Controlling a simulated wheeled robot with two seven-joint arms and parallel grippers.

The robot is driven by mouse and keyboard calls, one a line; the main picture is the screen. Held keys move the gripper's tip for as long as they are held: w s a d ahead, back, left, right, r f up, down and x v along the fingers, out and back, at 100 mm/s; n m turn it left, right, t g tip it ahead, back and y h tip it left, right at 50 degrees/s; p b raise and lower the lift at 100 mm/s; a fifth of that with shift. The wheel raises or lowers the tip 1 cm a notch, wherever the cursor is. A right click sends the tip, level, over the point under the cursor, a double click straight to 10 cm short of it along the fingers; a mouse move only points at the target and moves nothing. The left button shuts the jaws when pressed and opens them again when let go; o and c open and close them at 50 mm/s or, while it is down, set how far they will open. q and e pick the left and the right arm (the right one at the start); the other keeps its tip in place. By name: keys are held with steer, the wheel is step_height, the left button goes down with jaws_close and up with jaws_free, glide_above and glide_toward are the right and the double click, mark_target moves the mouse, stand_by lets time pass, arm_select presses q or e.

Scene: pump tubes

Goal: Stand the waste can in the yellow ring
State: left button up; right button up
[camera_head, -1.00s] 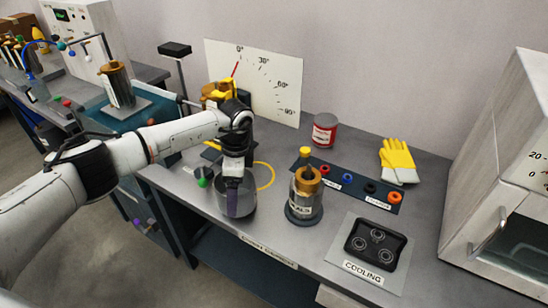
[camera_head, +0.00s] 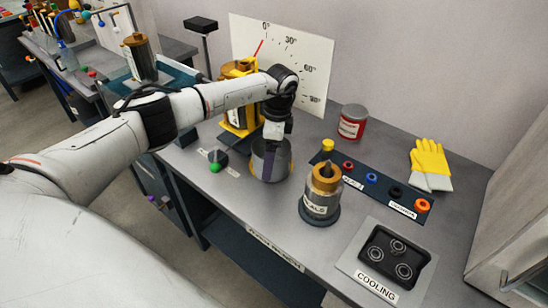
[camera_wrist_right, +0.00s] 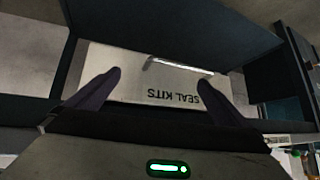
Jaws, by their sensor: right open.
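The grey waste can (camera_head: 262,166) stands upright or hangs just above the bench, left of the middle; I cannot tell if its base touches. My left gripper (camera_head: 276,150) comes down on it from above, a purple finger along its side, and is shut on it. My right gripper (camera_wrist_right: 159,82) is open and empty in the right wrist view, facing a pale surface marked SEAL KITS (camera_wrist_right: 150,90).
A metal seals canister (camera_head: 320,205) stands close to the right of the can. A green-knobbed item (camera_head: 216,161) lies on its left, and a yellow stand (camera_head: 240,110) is behind. A red can (camera_head: 352,122), gloves (camera_head: 430,165) and a cooling tray (camera_head: 385,262) are further right.

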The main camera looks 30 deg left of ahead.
arm_select(q)
steer(key=shift+r, duration=0.1)
steer(key=shift+w+f, duration=0.1)
steer(key=shift+f, duration=0.2)
steer(key=o, duration=1.2)
steer(key=shift+r, duration=0.1)
steer(key=r+p, duration=0.2)
steer(key=r, duration=0.1)
steer(key=r+p, duration=0.1)
steer(key=shift+w+d+r, duration=0.15)
steer(key=shift+d+r, duration=0.1)
steer(key=shift+r, duration=0.05)
steer(key=r, duration=0.5)
steer(key=d+r, duration=0.1)
steer(key=r, duration=0.1)
steer(key=shift+w+r, duration=0.15)
steer(key=shift+r, duration=0.15)
